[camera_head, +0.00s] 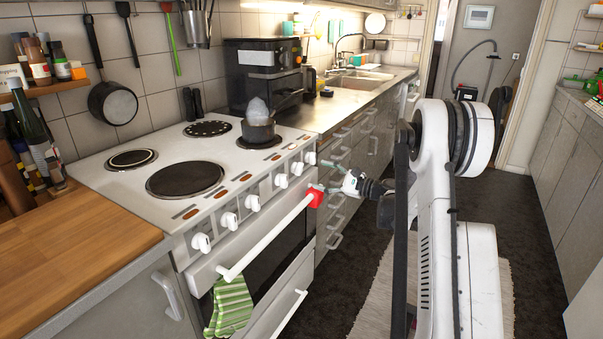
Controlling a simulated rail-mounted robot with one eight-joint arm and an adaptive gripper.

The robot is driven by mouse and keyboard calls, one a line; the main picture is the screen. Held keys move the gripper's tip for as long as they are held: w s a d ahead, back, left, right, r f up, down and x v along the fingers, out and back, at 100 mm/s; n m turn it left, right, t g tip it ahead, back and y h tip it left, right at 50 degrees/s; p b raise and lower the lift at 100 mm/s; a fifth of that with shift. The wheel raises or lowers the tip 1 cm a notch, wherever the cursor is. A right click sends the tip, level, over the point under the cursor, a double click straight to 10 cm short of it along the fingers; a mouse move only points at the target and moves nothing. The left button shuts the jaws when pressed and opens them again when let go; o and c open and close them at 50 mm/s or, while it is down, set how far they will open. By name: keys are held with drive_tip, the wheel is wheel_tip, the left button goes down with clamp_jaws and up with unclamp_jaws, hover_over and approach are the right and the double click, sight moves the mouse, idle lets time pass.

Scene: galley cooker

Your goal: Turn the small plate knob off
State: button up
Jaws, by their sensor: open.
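The white cooker (120,185) has a row of white knobs along its sloping front panel, including the far-right knob (310,158), the one beside it (296,168) and another to the left (281,181). I cannot tell which of them is the small plate knob, nor read their settings. A small dark pot (258,131) with a pale, cloudy shape above it covers the right front plate. My gripper (320,175) is open, just right of the far-right knobs, with its fingers pointing left toward the panel. It seems apart from the knobs and holds nothing visible.
The oven handle (265,238) runs below the knobs, with a red item (315,198) at its right end close under my gripper. A green striped towel (231,305) hangs at its left end. Drawer handles (337,208) line the right. The dark floor (535,260) is open.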

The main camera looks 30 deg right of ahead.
sight(302, 170)
drive_tip(key=b+x, duration=0.1)
drive_tip(key=x, duration=0.7)
drive_tip(key=shift+w+a, duration=0.1)
drive_tip(key=shift+w, duration=0.15)
drive_tip(key=c, duration=1.2)
